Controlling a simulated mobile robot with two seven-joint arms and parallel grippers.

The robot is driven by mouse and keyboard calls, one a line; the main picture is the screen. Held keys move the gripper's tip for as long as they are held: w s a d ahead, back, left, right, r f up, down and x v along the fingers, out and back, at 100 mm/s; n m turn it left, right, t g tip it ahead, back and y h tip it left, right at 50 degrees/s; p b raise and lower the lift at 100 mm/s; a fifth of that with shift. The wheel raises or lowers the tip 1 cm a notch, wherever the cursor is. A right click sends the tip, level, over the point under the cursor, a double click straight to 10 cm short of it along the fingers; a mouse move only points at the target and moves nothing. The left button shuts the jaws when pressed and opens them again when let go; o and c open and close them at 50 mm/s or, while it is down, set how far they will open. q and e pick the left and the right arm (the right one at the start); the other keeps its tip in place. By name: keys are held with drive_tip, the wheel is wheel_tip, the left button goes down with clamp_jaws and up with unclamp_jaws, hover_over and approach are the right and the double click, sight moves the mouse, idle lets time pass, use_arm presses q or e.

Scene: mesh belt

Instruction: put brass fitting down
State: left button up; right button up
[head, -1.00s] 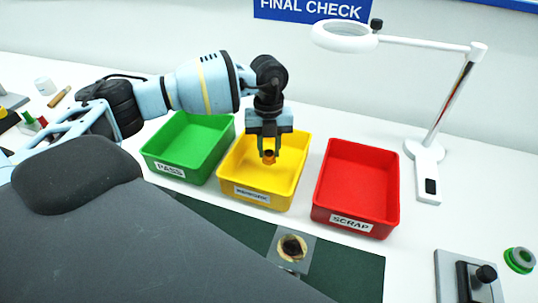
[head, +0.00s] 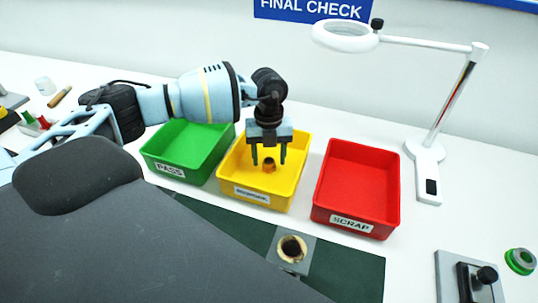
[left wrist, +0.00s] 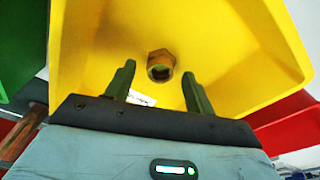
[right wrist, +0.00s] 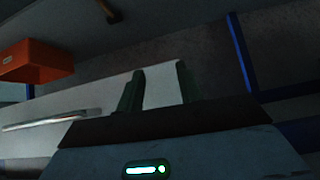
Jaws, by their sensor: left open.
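The brass fitting (head: 269,166) stands on the floor of the yellow bin (head: 243,176), whose label is too small to read surely. It also shows in the left wrist view (left wrist: 161,65), beyond the fingertips. My left gripper (head: 269,162) is open over the yellow bin, one finger on each side of the fitting, not touching it as far as I can see. My right gripper (right wrist: 159,80) appears only in the right wrist view, with its fingers apart and nothing between them.
The green PASS bin (head: 152,157) is left of the yellow bin and the red SCRAP bin (head: 322,207) is right of it. A magnifier lamp (head: 424,168) stands at the right.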

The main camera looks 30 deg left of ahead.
sight(269, 160)
use_arm(q)
wheel_tip(269, 160, up, 12)
drive_tip(key=w, duration=0.1)
drive_tip(key=shift+a, duration=0.45)
drive_tip(key=shift+w+f, duration=0.1)
idle(0.3)
